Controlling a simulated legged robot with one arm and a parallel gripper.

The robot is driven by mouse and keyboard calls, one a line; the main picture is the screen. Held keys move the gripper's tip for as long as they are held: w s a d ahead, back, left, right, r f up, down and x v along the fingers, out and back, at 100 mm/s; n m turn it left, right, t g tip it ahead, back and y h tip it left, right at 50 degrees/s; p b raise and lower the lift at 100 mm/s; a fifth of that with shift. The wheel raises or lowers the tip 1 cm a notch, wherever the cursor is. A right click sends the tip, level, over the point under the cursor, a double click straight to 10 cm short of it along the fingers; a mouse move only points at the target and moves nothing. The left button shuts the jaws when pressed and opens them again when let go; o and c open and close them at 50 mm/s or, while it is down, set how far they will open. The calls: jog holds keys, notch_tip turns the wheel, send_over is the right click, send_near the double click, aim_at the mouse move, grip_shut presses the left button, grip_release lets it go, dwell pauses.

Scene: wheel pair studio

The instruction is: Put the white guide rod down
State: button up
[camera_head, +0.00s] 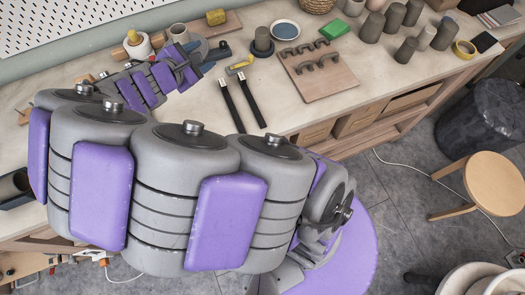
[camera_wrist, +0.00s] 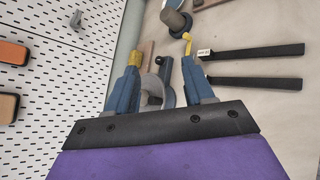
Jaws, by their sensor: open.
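My gripper (camera_head: 203,58) is over the back left of the workbench (camera_head: 185,110), in front of the pegboard. In the wrist view its two blue fingers (camera_wrist: 160,64) stand apart with nothing visibly clamped between them. A grey curved piece and a dark tool (camera_wrist: 166,66) show in the gap; I cannot tell their height against the fingers. I cannot make out a white guide rod in either view. A white roll-shaped piece (camera_head: 138,46) with a yellow knob stands left of the gripper in the head view. My arm hides much of the bench's left part.
Two black-handled tools (camera_head: 240,102) and a yellow hooked piece (camera_head: 240,66) lie right of the gripper. A wooden board with dark handles (camera_head: 318,75) lies further right. Several cups fill the back right. Bare bench remains near the front edge.

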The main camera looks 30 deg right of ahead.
jog(key=s+d+r+m+g+y, duration=0.1)
jog(key=s+d+m+g+y, duration=0.1)
jog(key=s+d+m+g, duration=0.75)
jog(key=s+a+m+y, duration=0.2)
jog(key=s+m+y, duration=0.2)
jog(key=s, duration=0.7)
jog(key=s+a+m+y, duration=0.2)
jog(key=s+m+y, duration=0.2)
jog(key=s, duration=0.8)
jog(key=shift+s+a+f, duration=0.25)
jog(key=shift+a+f, duration=0.05)
jog(key=shift+a, duration=0.1)
jog(key=shift+d, duration=0.1)
